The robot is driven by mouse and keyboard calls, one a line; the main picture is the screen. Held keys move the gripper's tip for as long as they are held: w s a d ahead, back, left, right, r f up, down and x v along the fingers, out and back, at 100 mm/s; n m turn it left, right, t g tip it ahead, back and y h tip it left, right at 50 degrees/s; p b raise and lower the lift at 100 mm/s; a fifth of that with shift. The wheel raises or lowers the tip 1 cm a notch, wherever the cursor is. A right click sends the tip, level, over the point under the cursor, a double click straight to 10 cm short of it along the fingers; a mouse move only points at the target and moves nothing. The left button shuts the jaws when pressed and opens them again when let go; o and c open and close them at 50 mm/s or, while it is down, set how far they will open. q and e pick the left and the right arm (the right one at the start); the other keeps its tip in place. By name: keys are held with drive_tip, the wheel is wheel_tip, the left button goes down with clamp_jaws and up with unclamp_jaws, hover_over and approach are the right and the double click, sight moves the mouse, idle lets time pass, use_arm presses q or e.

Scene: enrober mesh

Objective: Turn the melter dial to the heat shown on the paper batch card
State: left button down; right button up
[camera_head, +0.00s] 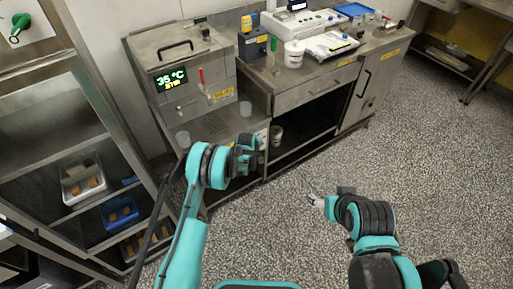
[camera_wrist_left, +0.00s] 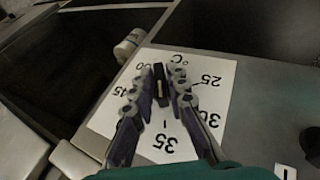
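The melter (camera_head: 178,65) is a steel cabinet at the left of the counter; its display (camera_head: 171,79) reads 35 °C with smaller text below. The dial (camera_wrist_left: 160,88), a black bar knob with a pale line, sits on a white scale plate (camera_wrist_left: 215,75) with numbers including 25, 35 and 45. The bar lies roughly in line with the 35 mark. My left gripper (camera_wrist_left: 160,76) has its fingers close against both sides of the knob; it also shows in the head view (camera_head: 250,140). My right gripper (camera_head: 318,200) hangs over the floor, apart from everything. I cannot make out a readable batch card.
A white tub (camera_head: 293,54), a yellow-and-dark device (camera_head: 253,42) and a blue tray (camera_head: 355,10) stand on the counter. A rack at left holds a white bin (camera_head: 84,180) and a blue bin (camera_head: 119,211). The speckled floor at right is clear.

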use_arm(q)
drive_tip(key=shift+a, duration=0.15)
drive_tip(key=shift+a+n+t+h, duration=0.15)
drive_tip(key=shift+n+t+h, duration=0.15)
drive_tip(key=shift+t+h, duration=0.6)
drive_tip(key=shift+a+f+n+t+h, duration=0.15)
drive_tip(key=shift+n+t+h, duration=0.35)
drive_tip(key=shift+t+h, duration=0.9)
drive_tip(key=c, duration=1.6)
unclamp_jaws()
